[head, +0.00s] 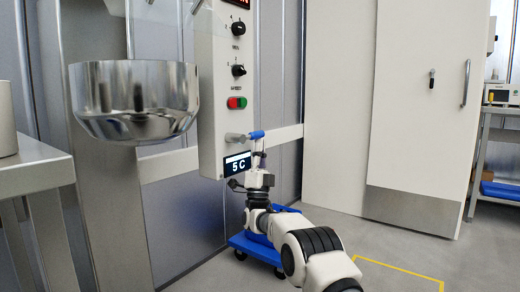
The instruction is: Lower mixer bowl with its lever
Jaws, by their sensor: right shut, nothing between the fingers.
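The steel mixer bowl (134,103) hangs at the left, held in front of the mixer's grey column. The white control box (222,100) stands to its right, with two black knobs, red and green buttons and a "5 C" label. The lever (256,134) has a blue handle and sticks out to the right from the lower part of the box. My right gripper (258,148) is shut just below the blue handle, pointing up. Whether it touches the handle I cannot tell. My left gripper is not in view.
A blue wheeled dolly (262,250) stands on the floor behind my right arm. A steel table (30,165) with a metal pot (6,120) is at the left edge. A white door (425,100) stands at the right. Open floor with a yellow line lies at the lower right.

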